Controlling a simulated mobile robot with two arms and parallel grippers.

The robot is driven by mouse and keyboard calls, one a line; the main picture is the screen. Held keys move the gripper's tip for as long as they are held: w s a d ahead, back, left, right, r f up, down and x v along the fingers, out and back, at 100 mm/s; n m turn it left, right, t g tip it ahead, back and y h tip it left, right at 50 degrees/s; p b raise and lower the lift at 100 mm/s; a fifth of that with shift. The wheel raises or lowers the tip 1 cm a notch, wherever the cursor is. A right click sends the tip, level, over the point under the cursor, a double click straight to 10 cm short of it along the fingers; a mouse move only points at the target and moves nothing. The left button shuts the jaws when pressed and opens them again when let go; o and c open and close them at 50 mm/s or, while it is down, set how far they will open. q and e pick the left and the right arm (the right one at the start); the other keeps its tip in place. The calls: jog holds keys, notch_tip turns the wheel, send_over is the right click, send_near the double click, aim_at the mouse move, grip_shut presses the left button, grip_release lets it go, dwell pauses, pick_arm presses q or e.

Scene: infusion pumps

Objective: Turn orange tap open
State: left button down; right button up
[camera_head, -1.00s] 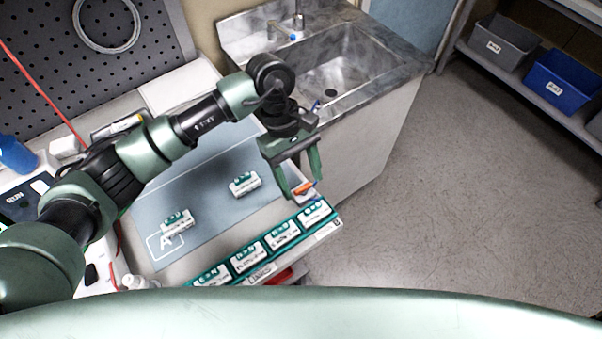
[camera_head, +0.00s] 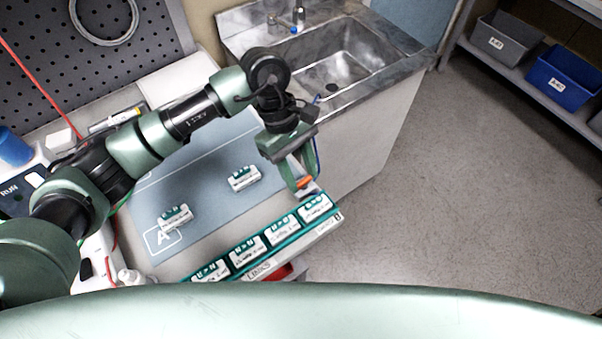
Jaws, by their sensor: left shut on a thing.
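A small orange tap piece (camera_head: 304,182) shows between the fingers of my left gripper (camera_head: 306,186), at the right end of the bench, just behind the rack. The gripper points down and its green fingers are shut on this piece, hiding much of it. Which way the tap is turned is too small to tell. My right gripper is not in view.
Two similar blocks (camera_head: 243,178) (camera_head: 174,217) sit on the grey-blue mat (camera_head: 205,195). A sink (camera_head: 340,62) stands behind; the floor at right is clear.

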pick_arm(q)
jog(key=n+b, duration=0.2)
jog(key=n+t+b, duration=0.1)
jog(key=n+b, duration=0.1)
jog(key=n+t+h+b, duration=0.1)
jog(key=b, duration=0.2)
jog(key=shift+s+a+f+n, duration=0.15)
jog(key=shift+f+n, duration=0.1)
jog(key=shift+n, duration=0.15)
jog(key=shift+s+r+n+t+b, duration=0.15)
jog(key=shift+n+t+b, duration=0.15)
jog(key=shift+n+b, duration=0.45)
jog(key=shift+w+r+n+t+b, duration=0.1)
jog(key=shift+n+t+b, duration=0.2)
jog(key=shift+n+b, duration=0.45)
jog(key=c, duration=0.8)
grip_release()
jog(key=shift+s, duration=0.1)
jog(key=shift+c, duration=0.2)
jog(key=b+v, duration=0.1)
jog(key=v, duration=0.7)
jog(key=shift+f, duration=0.15)
